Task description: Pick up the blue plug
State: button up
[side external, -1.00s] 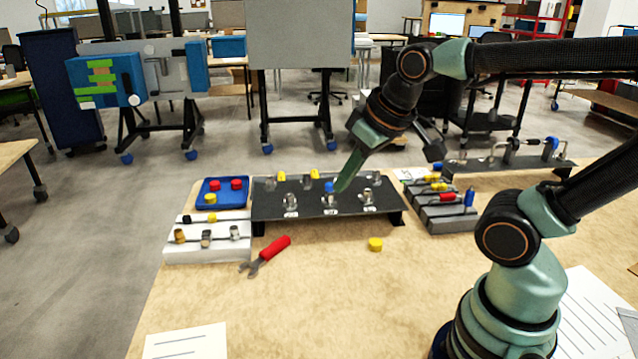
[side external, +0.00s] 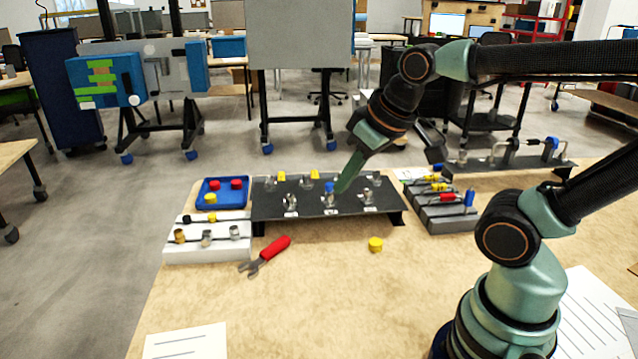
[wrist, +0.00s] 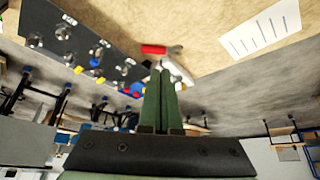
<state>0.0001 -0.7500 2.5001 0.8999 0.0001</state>
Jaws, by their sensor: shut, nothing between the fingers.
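A small blue spot, likely this plug (wrist: 94,62), shows among the fittings left of my fingers in the wrist view. My gripper (side external: 342,189) points down over the panel, its tip just right of the blue plug in the side view. I cannot tell whether they touch. In the wrist view the two green fingers (wrist: 160,68) are together with nothing between them.
Metal fittings and yellow plugs (side external: 315,174) stand close by on the panel. A blue tray (side external: 203,204) and white rack (side external: 190,252) are at left; a grey rack (side external: 447,221) with coloured parts is at right.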

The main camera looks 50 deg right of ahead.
jog(key=o, duration=0.9)
jog(key=shift+o, duration=0.2)
jog(key=m+g, duration=0.6)
jog(key=m, duration=1.2)
send_over(329, 184)
notch_tip(329, 184, down, 3)
notch_tip(329, 184, down, 11)
jog(key=shift+s+a, duration=0.1)
